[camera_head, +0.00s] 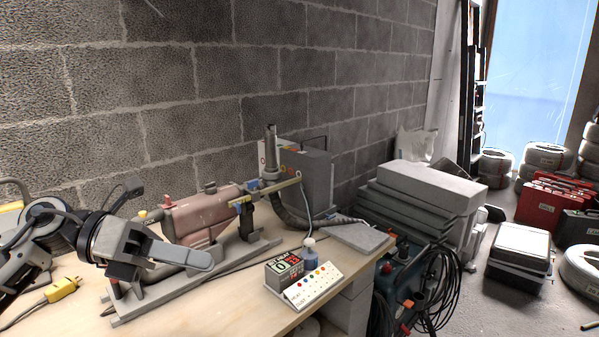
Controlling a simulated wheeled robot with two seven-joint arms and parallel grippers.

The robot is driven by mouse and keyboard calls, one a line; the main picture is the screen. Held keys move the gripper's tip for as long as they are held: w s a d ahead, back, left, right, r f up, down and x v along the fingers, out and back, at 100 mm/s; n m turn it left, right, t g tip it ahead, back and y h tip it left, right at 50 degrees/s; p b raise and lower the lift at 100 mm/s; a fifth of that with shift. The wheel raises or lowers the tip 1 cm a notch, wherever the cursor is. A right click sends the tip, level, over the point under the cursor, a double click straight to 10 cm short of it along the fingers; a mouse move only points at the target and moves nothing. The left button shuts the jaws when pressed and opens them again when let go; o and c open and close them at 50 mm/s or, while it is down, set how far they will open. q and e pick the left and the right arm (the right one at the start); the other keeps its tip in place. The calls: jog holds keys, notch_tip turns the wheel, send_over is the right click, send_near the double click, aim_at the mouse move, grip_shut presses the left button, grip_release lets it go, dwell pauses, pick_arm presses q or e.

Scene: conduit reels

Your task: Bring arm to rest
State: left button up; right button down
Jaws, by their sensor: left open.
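My left arm comes in from the left edge over the workbench (228,314). My left gripper (172,262) is open, with nothing seen between its fingers. It hangs above the bench, in front of the pinkish-red machine (203,217), and hides part of that machine's grey base frame (215,263). I cannot tell whether it touches the frame. My right gripper is not in view.
A display box (283,269), a white panel with coloured dots (314,287) and a small bottle (309,251) stand near the bench's front edge. A yellow plug (62,289) lies at left. A block wall (330,100) rises behind. Cases and reels fill the floor at right.

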pick_arm(q)
jog(key=d+f+n+t+h, duration=0.3)
jog(key=d+n+t+h, duration=0.2)
jog(key=n, duration=0.4)
jog(key=a+f+n+t+y, duration=0.3)
jog(key=f+n+t+y, duration=0.9)
jog(key=n, duration=1)
jog(key=s+f+n+g+y, duration=0.2)
jog(key=s+f+n, duration=0.3)
jog(key=f, duration=0.5)
jog(key=s+f+n+g+y, duration=0.3)
jog(key=s+f+n+g, duration=0.2)
jog(key=s+f, duration=0.4)
jog(key=shift+s+a+f+n+g, duration=0.25)
jog(key=shift+a+f+n+g, duration=0.05)
jog(key=shift+f+n, duration=0.1)
